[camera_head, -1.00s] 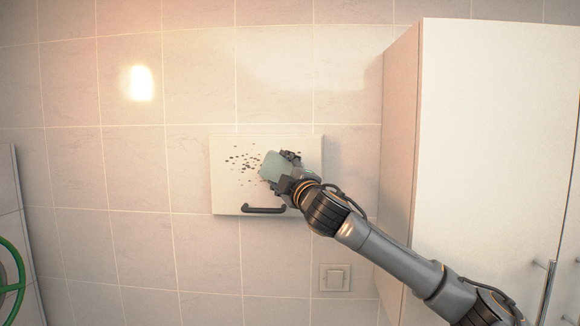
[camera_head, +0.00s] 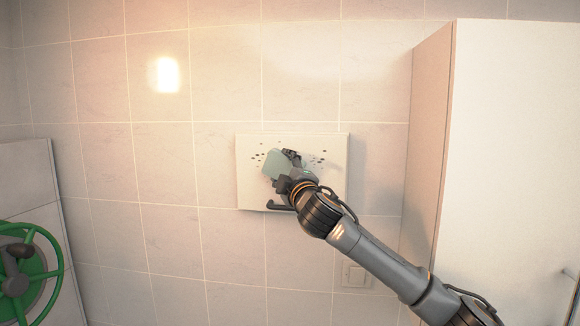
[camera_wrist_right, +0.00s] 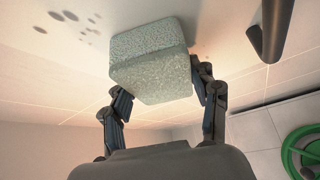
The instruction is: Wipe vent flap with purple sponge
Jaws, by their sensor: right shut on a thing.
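The vent flap (camera_head: 246,190) is a pale square panel on the tiled wall, with a dark handle (camera_head: 278,206) at its lower edge, partly hidden by my right arm. Dark specks (camera_head: 257,156) show on it left of the sponge, and others (camera_head: 319,160) to the right. My right gripper (camera_head: 284,170) is shut on a grey-green sponge (camera_head: 273,163), not purple, in front of the flap's middle. In the right wrist view the sponge (camera_wrist_right: 150,50) sits between both fingers, at or very near the pale surface; contact is unclear. My left gripper is out of view.
A tall white cabinet (camera_head: 510,130) stands at right, beside my right arm. A green handwheel (camera_head: 38,270) on a pale panel is at lower left. A wall switch (camera_head: 356,275) is below the flap, partly behind my arm. The wall left of the flap is bare.

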